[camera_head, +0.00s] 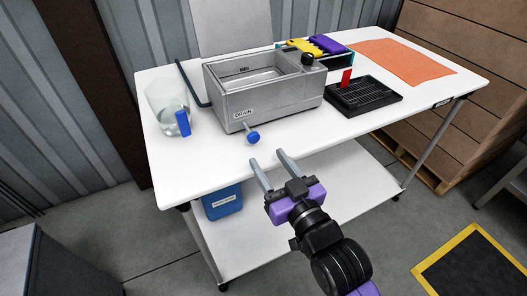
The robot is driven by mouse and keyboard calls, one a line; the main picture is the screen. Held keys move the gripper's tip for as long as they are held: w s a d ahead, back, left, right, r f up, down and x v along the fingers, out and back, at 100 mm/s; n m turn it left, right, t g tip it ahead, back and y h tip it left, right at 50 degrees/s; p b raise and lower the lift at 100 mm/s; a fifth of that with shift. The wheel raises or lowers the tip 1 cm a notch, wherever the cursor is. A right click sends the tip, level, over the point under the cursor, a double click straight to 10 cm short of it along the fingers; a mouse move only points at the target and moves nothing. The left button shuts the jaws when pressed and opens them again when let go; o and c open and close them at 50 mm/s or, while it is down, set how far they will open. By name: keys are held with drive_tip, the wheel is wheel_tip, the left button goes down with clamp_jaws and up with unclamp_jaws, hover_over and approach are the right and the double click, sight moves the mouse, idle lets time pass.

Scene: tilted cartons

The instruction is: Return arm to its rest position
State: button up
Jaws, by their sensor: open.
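My gripper (272,171) shows in the head view at the front edge of the white table (300,135). Its two grey fingers are spread apart with nothing between them. My purple and black arm comes in from the lower right. The fingers point toward the table and a grey basin box labelled DRAIN (243,113), whose blue knob (253,136) is just beyond the fingertips. The gripper looks apart from the knob and the box.
A clear jug with a blue handle (183,123) stands at the left. A black rack (365,98) with a red piece (346,78), an orange mat (405,60) and a tray with yellow and purple items (327,44) lie to the right. A blue bin (223,203) sits on the lower shelf.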

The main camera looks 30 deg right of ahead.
drive_tip(key=shift+s, duration=0.55)
drive_tip(key=shift+r, duration=0.25)
drive_tip(key=s+g+p, duration=0.3)
drive_tip(key=s+p, duration=0.4)
drive_tip(key=s, duration=2.5)
drive_tip(key=shift+r+p, duration=0.3)
drive_tip(key=shift+p, duration=0.1)
